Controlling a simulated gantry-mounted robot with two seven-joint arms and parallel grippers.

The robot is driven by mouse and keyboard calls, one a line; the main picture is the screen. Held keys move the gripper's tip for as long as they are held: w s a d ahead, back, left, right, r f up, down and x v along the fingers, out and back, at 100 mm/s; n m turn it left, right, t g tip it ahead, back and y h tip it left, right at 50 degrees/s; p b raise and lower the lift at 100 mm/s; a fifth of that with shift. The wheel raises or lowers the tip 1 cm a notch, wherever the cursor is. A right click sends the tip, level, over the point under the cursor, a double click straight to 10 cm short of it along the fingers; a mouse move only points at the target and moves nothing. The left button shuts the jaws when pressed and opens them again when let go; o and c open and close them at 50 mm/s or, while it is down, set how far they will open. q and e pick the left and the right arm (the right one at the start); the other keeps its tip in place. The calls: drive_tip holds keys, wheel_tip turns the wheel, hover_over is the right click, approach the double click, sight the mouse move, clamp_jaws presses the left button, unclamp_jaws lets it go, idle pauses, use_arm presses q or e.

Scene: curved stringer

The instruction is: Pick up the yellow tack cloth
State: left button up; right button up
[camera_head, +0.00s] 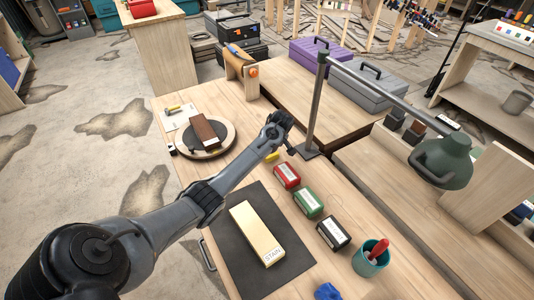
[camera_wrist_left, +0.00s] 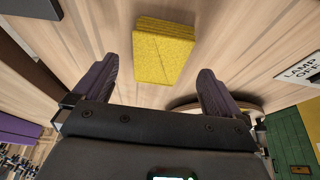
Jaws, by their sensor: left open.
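The yellow tack cloth (camera_wrist_left: 163,52) is a folded, textured yellow block lying on the wooden tabletop. In the head view only a small part of the yellow cloth (camera_head: 272,156) shows beside my left wrist. My left gripper (camera_wrist_left: 155,78) is open, with its two purple-grey fingers spread wide. The cloth lies ahead of the gap between the fingers, and neither finger appears to touch it. In the head view my left gripper (camera_head: 280,120) is at the end of the arm, near the lamp post. My right gripper is not in view.
A lamp post (camera_head: 317,105) stands close to the right of my left gripper. Red (camera_head: 287,176), green (camera_head: 308,203) and black (camera_head: 333,233) blocks line the table. A stain board (camera_head: 257,235) lies on a dark mat. A round turntable (camera_head: 228,140) is behind my arm.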

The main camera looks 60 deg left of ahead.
use_arm(q)
drive_tip(key=shift+x, duration=1.4)
drive_tip(key=c, duration=1.1)
